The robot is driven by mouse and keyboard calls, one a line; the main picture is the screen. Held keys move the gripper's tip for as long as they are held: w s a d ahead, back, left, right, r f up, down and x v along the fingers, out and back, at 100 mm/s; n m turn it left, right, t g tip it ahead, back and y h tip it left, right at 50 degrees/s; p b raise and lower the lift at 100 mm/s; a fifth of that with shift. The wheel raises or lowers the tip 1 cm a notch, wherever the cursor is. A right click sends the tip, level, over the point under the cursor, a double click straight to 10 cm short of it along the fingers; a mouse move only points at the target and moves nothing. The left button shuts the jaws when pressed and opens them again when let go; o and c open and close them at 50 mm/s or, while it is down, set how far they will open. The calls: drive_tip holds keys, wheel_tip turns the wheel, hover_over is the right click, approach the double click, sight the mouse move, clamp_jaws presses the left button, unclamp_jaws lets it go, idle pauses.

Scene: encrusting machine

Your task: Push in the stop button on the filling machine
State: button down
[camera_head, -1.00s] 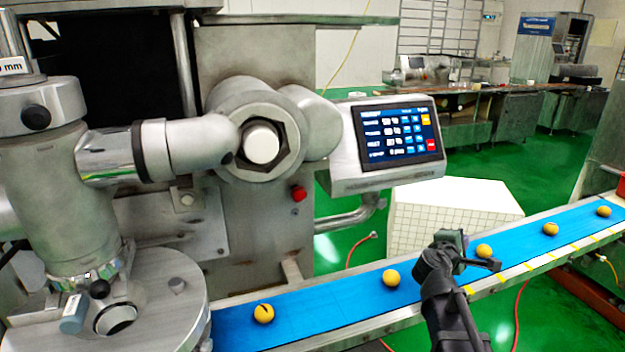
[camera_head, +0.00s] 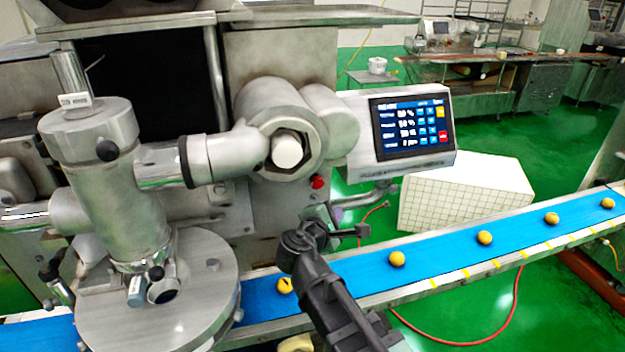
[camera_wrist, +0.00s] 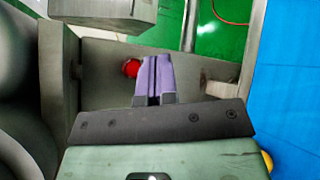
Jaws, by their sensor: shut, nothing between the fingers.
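The red stop button (camera_head: 317,181) sits on the grey front of the filling machine (camera_head: 240,200), below the round nozzle housing and left of the touchscreen. In the wrist view the red button (camera_wrist: 132,68) shows just left of the fingertips, partly hidden by them. My gripper (camera_head: 338,213) is in front of the machine, a little below and right of the button in the head view. In the wrist view its purple fingers (camera_wrist: 154,78) are shut together with nothing between them. I cannot tell whether the fingertips touch the machine.
A blue conveyor belt (camera_head: 440,253) with several round yellow dough balls runs below my gripper to the right. The control panel (camera_head: 411,125) juts out above right. Pipes and the large nozzle column (camera_head: 110,190) stand at the left. A white tiled box (camera_head: 465,195) stands behind the belt.

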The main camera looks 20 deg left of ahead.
sight(318, 183)
drive_tip(key=shift+w, duration=0.2)
drive_tip(key=w+a, duration=0.4)
drive_tip(key=w, duration=0.3)
drive_tip(key=shift+w+a, duration=0.15)
drive_tip(key=shift+a, duration=0.1)
idle(1.9)
drive_tip(key=shift+w+a, duration=0.25)
drive_tip(key=shift+w, duration=0.1)
drive_tip(key=shift+w+a, duration=0.2)
drive_tip(key=shift+w, duration=0.15)
idle(0.7)
drive_tip(key=shift+s+d, duration=0.45)
drive_tip(key=shift+s, duration=0.3)
